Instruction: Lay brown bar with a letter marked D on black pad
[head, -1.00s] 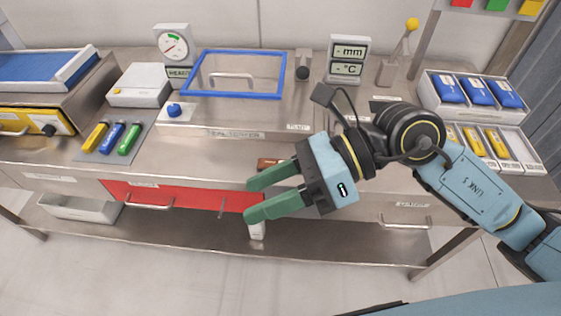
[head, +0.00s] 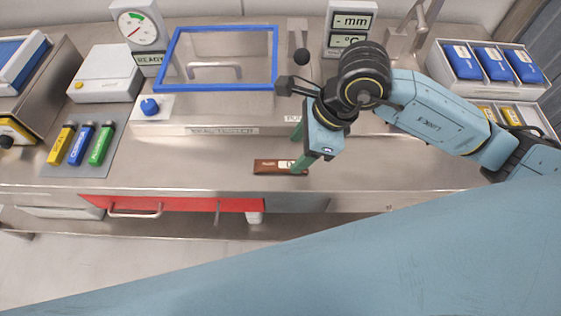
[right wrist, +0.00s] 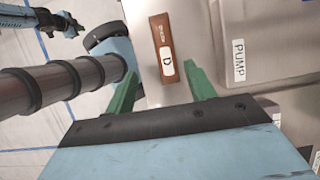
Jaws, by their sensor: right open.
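The brown bar (head: 268,167) lies flat on the steel bench near its front edge. In the right wrist view the brown bar (right wrist: 159,35) shows a white label with the letter D. My right gripper (head: 297,147) is open with its green fingers pointing down at the bar's right end. I cannot make out a black pad.
A grey mat (head: 84,171) with yellow, blue and green bars lies at the left. A blue-framed clear lid (head: 216,92) stands behind the brown bar. A tray of blue packs (head: 492,62) is at the back right. Bare bench lies left of the bar.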

